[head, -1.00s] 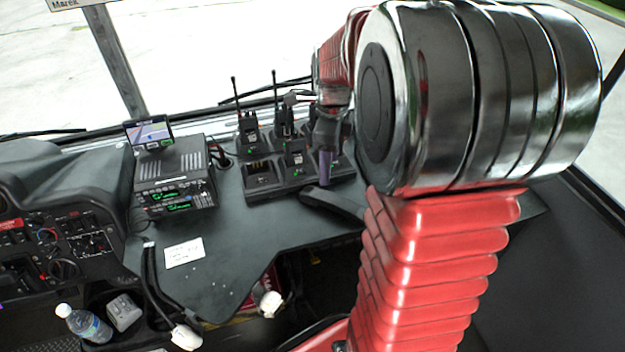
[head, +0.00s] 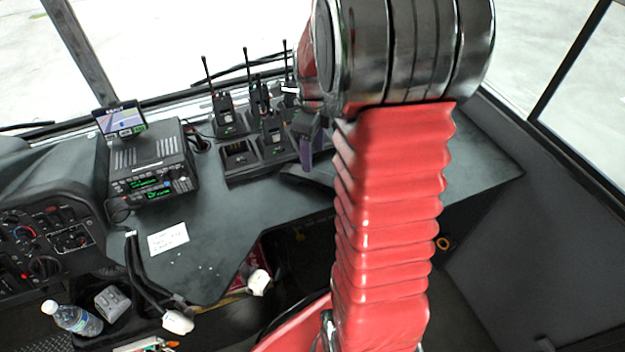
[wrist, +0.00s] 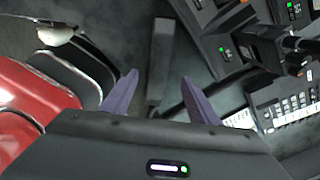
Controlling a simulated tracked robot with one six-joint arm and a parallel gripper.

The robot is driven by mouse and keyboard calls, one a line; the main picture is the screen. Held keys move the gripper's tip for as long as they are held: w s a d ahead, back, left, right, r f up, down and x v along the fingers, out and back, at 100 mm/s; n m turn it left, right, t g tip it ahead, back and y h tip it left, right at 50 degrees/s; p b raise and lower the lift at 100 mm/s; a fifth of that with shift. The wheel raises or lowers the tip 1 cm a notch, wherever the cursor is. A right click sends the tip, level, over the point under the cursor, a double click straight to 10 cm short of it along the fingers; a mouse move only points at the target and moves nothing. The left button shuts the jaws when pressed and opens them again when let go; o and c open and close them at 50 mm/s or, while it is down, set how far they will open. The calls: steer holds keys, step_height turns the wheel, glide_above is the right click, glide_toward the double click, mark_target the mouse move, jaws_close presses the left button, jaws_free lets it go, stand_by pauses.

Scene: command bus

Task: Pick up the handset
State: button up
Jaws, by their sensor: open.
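A dark, long handset (wrist: 163,62) lies on the dark dashboard top and runs up the middle of the wrist view. In the head view the handset (head: 320,175) shows only in part, just right of the radio chargers, with its right side hidden by my arm. My gripper (wrist: 160,98) is open, its two purple fingers apart and empty. In the wrist picture the handset's near end appears between the fingertips; I cannot tell the height gap. In the head view my gripper (head: 307,152) is above the dashboard at the handset's left end.
Several handheld radios with antennas stand in a charger bank (head: 242,165) left of my gripper. A radio unit (head: 152,170) with a small screen (head: 120,120) stands further left. A white note (head: 168,239) lies on the dashboard. A bottle (head: 72,318) is at lower left. The dashboard's right part is clear.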

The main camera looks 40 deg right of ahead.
mark_target(314, 174)
steer(key=shift+f, duration=2)
steer(key=shift+s+f, duration=0.2)
steer(key=shift+f, duration=2.4)
steer(key=shift+c, duration=0.2)
steer(key=c, duration=1.3)
step_height(314, 174, up, 10)
steer(key=shift+r, duration=0.1)
